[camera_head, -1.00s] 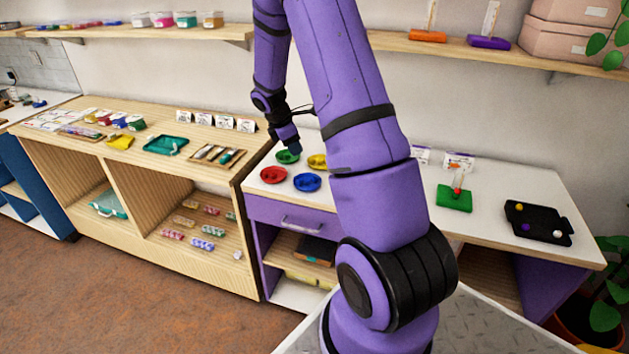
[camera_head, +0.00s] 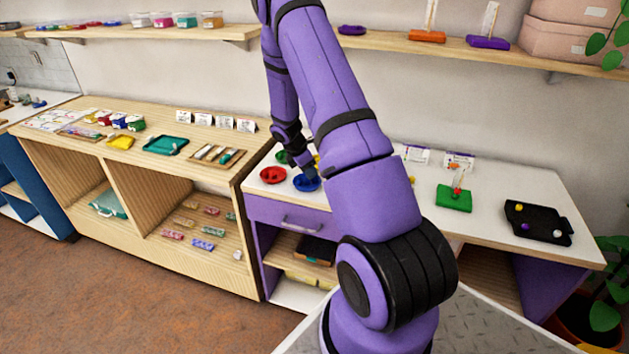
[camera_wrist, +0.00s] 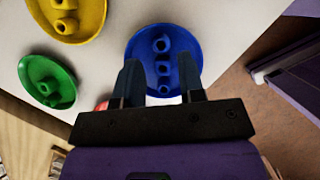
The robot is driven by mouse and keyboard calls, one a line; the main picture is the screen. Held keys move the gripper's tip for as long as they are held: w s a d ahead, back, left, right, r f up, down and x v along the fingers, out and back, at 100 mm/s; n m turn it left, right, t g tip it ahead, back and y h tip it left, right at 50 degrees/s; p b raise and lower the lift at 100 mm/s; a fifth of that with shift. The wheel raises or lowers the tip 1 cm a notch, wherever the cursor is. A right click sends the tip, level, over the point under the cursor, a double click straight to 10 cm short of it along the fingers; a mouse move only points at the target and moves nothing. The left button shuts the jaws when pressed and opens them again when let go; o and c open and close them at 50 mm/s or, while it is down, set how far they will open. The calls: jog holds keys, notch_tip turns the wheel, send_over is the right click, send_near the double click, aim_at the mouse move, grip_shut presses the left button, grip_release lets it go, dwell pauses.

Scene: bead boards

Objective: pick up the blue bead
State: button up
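Blue beads (camera_wrist: 162,68) lie in a row in a round blue dish (camera_wrist: 187,37); three show in the wrist view. In the head view the blue dish (camera_head: 305,185) sits near the front edge of the white table, and its beads cannot be made out. My gripper (camera_wrist: 160,62) is open and empty, pointing down over the blue dish, with one finger on each side of the bead row. I cannot tell how high the fingertips are above the beads. In the head view my gripper (camera_head: 309,170) partly hides the dish.
A yellow dish (camera_wrist: 88,30) and a green dish (camera_wrist: 36,68) with beads stand close by. A red dish (camera_head: 272,175) is left of the blue one. A green board (camera_head: 454,200) and black tray (camera_head: 538,224) are farther right on the table.

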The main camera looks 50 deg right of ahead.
aim_at(316, 181)
jog(key=shift+x, duration=1.8)
jog(key=shift+s, duration=0.2)
jog(key=c, duration=0.7)
jog(key=shift+o, duration=0.2)
jog(key=shift+d, duration=0.1)
